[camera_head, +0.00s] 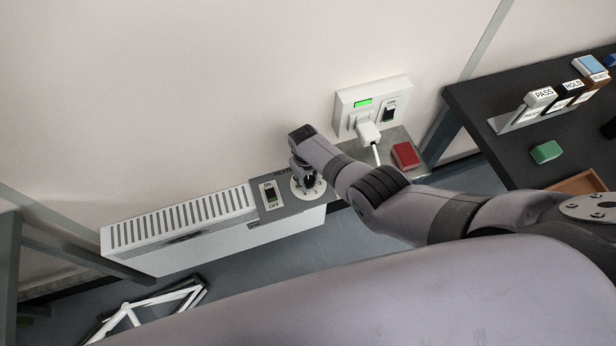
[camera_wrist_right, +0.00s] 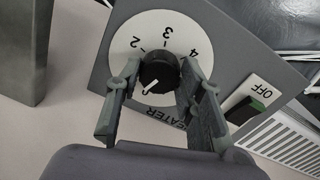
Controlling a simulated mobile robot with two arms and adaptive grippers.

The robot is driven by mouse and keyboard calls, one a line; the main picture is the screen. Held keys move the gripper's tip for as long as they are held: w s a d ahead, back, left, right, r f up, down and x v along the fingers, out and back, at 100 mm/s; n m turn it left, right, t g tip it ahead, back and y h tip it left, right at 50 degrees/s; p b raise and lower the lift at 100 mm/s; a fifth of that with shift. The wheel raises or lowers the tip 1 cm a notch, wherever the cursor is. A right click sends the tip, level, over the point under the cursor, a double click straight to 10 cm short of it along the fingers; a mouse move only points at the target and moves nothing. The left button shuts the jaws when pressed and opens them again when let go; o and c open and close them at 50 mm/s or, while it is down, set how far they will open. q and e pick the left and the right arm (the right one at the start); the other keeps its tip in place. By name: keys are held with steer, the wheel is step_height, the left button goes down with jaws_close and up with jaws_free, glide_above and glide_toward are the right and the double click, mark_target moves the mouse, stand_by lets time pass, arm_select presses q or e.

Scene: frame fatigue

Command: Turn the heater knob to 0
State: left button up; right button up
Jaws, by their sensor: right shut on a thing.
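The heater knob (camera_wrist_right: 157,74) is black and round, with a white pointer line, on a white dial (camera_wrist_right: 122,48) marked with numbers. In the right wrist view, the 2, 3 and 4 are readable. The pointer faces lower left, away from the 3; the number it faces cannot be read. My right gripper (camera_wrist_right: 160,72) is shut on the knob, a fingertip on either side. In the head view, my right gripper (camera_head: 306,178) reaches down onto the dial (camera_head: 312,193) and hides the knob. My left gripper is not in view.
An ON/OFF switch (camera_head: 270,196) sits beside the dial on the grey panel above the white heater (camera_head: 180,232). A wall box (camera_head: 372,100) with a plugged-in cable and a red block (camera_head: 405,155) are to the right. A dark table (camera_head: 480,110) stands at far right.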

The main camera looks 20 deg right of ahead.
mark_target(307, 182)
steer(key=shift+s+n, duration=0.1)
steer(key=shift+n, duration=1.9)
steer(key=o, duration=1.2)
steer(key=shift+r, duration=0.1)
steer(key=r, duration=1.1)
steer(key=shift+s+a+r, duration=0.15)
steer(key=shift+a+r, duration=0.1)
steer(key=shift+r, duration=0.15)
